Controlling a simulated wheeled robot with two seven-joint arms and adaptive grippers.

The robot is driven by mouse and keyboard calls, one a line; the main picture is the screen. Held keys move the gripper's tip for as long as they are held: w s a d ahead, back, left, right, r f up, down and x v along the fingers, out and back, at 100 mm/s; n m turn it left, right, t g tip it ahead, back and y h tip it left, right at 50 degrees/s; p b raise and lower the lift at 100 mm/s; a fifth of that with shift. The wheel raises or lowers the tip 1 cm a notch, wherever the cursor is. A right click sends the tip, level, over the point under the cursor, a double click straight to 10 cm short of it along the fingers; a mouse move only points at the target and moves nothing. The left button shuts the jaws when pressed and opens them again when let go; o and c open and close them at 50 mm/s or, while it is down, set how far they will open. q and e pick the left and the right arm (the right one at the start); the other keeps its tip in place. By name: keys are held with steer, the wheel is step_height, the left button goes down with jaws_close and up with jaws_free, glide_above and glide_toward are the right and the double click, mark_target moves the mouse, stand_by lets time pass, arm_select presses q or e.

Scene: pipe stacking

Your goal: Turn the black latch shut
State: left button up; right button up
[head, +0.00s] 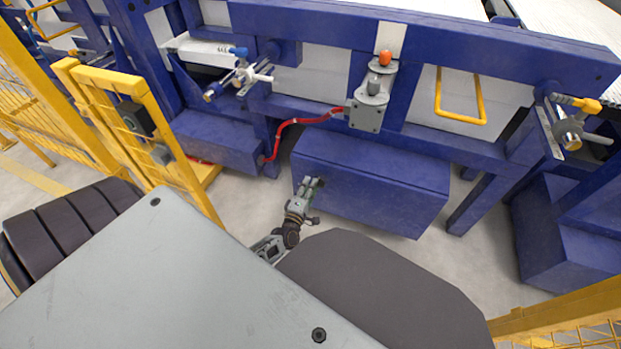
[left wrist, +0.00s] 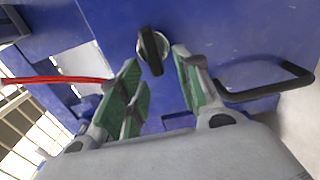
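The black latch (left wrist: 152,46) is a short bar on a round silver base, fixed to the blue face of a box. In the left wrist view the bar stands nearly upright, tilted slightly. My left gripper (left wrist: 157,62) is open, its green-padded fingers on either side of the latch's lower end; I cannot tell whether they touch it. In the head view my left gripper (head: 312,184) is at the front face of the blue box (head: 385,168), and the latch is hidden there. My right gripper is not in view.
A black bar handle (left wrist: 270,92) is right of the fingers in the left wrist view. A red hose (head: 290,125) runs above the box's left side. Yellow fencing (head: 135,120) stands at left. Grey floor (head: 340,218) is open before the box.

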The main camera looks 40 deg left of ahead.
arm_select(q)
steer(key=v, duration=1.1)
steer(key=shift+d, duration=0.1)
stand_by(0.7)
